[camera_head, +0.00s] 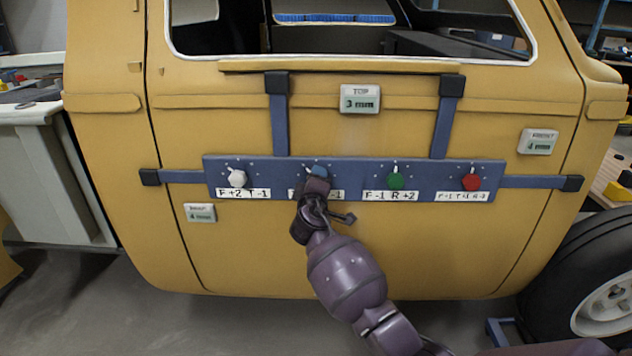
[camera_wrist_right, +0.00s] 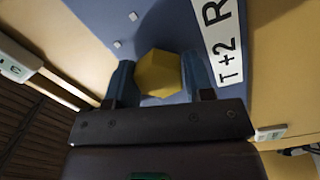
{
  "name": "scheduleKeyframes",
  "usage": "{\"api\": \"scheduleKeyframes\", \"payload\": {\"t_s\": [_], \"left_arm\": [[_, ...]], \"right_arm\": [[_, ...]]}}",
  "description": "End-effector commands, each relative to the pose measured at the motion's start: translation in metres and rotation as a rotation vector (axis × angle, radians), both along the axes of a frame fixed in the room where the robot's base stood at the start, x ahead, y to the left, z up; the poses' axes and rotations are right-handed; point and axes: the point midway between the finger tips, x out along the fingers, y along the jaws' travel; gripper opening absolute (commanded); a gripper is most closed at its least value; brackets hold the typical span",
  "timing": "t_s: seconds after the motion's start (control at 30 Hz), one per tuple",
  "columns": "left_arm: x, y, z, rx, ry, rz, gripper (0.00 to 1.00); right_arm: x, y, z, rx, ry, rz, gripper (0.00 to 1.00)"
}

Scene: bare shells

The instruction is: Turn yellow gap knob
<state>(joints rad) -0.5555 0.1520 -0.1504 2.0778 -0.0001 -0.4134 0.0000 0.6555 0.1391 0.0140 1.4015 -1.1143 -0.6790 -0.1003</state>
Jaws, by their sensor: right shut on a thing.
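The yellow knob (camera_wrist_right: 160,73) shows in the wrist view on the blue panel (camera_head: 278,175), which is strapped across a yellow vehicle door. My right gripper (camera_head: 317,172) reaches up from below to the second knob place from the left. Its two blue fingers (camera_wrist_right: 155,82) are shut on the yellow knob, one on each side. In the head view the gripper hides the yellow knob and part of its label. The gap displays show "TOP 3 mm" (camera_head: 360,99), "4 mm" at lower left (camera_head: 200,213) and "4 mm" at right (camera_head: 538,142). My left gripper is not in view.
A white knob (camera_head: 237,178) is left of the gripper. A green knob (camera_head: 396,181) and a red knob (camera_head: 470,182) are to its right. Dark-ended straps hold the panel. A wheel (camera_head: 600,305) stands at lower right. The door below the panel is clear around my arm.

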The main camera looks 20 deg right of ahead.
Motion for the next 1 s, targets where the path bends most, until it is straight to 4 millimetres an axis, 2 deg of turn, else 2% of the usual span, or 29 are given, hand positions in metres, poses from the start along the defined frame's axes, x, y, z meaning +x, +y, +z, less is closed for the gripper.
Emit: {"api": "scheduleKeyframes", "payload": {"t_s": [0.3,0.33,0.47,0.77,0.87,1.0], "left_arm": [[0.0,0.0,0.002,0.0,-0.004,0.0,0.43],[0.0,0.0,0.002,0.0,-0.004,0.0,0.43],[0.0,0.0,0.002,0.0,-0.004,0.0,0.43],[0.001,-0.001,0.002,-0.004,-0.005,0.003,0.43],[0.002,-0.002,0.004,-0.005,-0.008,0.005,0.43],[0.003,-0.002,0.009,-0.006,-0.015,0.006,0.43]], "right_arm": [[0.0,0.0,0.0,-0.001,0.0,0.0,0.24],[0.0,0.0,0.0,-0.001,0.0,0.0,0.53],[0.0,0.0,0.0,0.0,-0.001,0.0,0.73],[-0.001,0.0,0.0,0.0,0.0,0.0,0.73],[-0.006,0.003,0.0,0.0,0.0,0.0,0.73],[-0.023,0.012,0.0,0.002,-0.002,0.0,0.73]]}}
